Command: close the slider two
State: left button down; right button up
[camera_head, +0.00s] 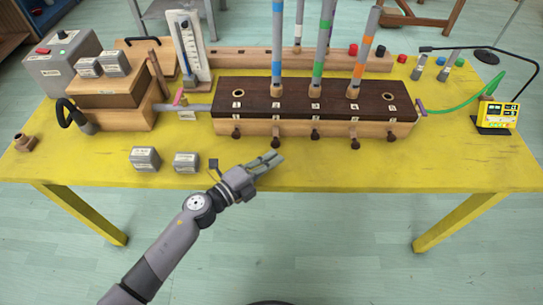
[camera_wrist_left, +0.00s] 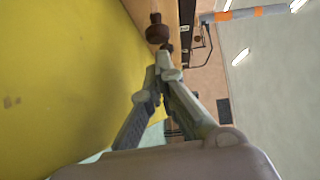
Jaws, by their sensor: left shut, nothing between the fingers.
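The long wooden block (camera_head: 338,97) on the yellow table has a row of dark slider knobs along its front, each below a small label. The second knob from the left (camera_head: 276,132) is likely slider two; its label is too small to read. My left gripper (camera_head: 277,158) is shut and empty, in front of and just below that knob in the head view, apart from it. In the left wrist view, a dark knob (camera_wrist_left: 157,30) and another behind it show just beyond the closed fingertips (camera_wrist_left: 168,72). My right gripper is out of view.
Two small grey blocks (camera_head: 145,158) (camera_head: 186,162) sit on the yellow table (camera_head: 440,165) left of my gripper. Tall pipes with coloured bands (camera_head: 319,45) stand on the wooden block. A yellow device (camera_head: 497,114) stands at the right. The front right of the table is clear.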

pick_arm(q)
jog(key=shift+w, duration=0.45)
jog(key=shift+w, duration=0.1)
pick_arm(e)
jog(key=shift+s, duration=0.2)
